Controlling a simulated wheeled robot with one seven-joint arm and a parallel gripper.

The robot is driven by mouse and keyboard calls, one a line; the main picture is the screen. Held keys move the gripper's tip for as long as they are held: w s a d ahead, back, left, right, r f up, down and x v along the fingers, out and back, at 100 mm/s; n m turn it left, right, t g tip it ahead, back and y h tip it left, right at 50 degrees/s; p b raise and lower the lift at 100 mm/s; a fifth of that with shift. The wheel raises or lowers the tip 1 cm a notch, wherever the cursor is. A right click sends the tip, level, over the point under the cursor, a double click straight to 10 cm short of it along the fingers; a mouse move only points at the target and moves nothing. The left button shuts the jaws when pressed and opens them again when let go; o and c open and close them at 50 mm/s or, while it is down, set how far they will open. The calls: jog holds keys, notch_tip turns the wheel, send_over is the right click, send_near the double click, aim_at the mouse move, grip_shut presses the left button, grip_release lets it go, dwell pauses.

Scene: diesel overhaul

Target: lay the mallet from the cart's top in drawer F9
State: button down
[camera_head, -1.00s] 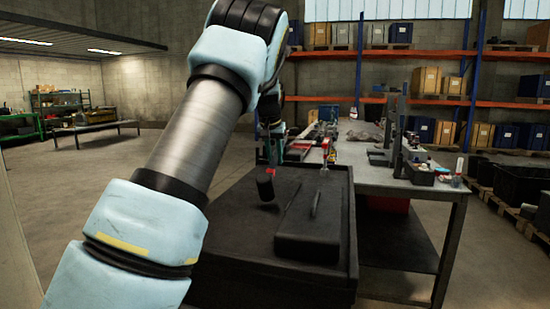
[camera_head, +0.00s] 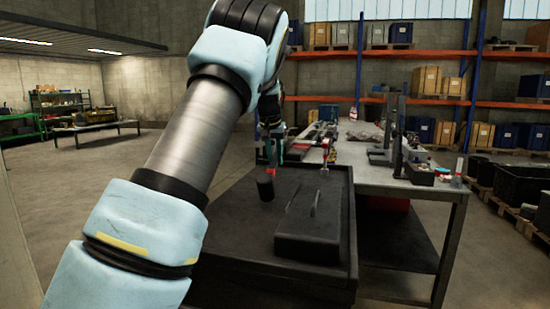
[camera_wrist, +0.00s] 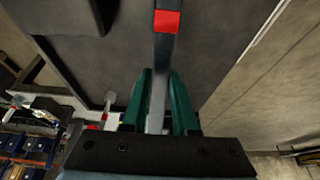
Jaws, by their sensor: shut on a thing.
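The mallet (camera_head: 265,188) has a black head and a grey handle with a red band. It hangs head down over the left part of the black cart's top (camera_head: 235,231). Whether the head touches the top I cannot tell. My gripper (camera_wrist: 160,82) has green fingers and is shut on the mallet's handle (camera_wrist: 164,52). In the wrist view the handle runs up between the fingers, and the head is out of frame. In the head view my gripper (camera_head: 270,150) is small and partly hidden by my arm. No drawer marked F9 can be made out.
A black case (camera_head: 310,225) with a handle lies on the cart's top, right of the mallet. A raised rim edges the top. A grey workbench (camera_head: 430,188) with tools and parts stands behind and to the right. Open floor (camera_head: 100,185) lies to the left.

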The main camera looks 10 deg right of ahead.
jog(key=shift+r+p, duration=1.75)
jog(key=shift+r, duration=0.4)
jog(key=shift+f, duration=0.1)
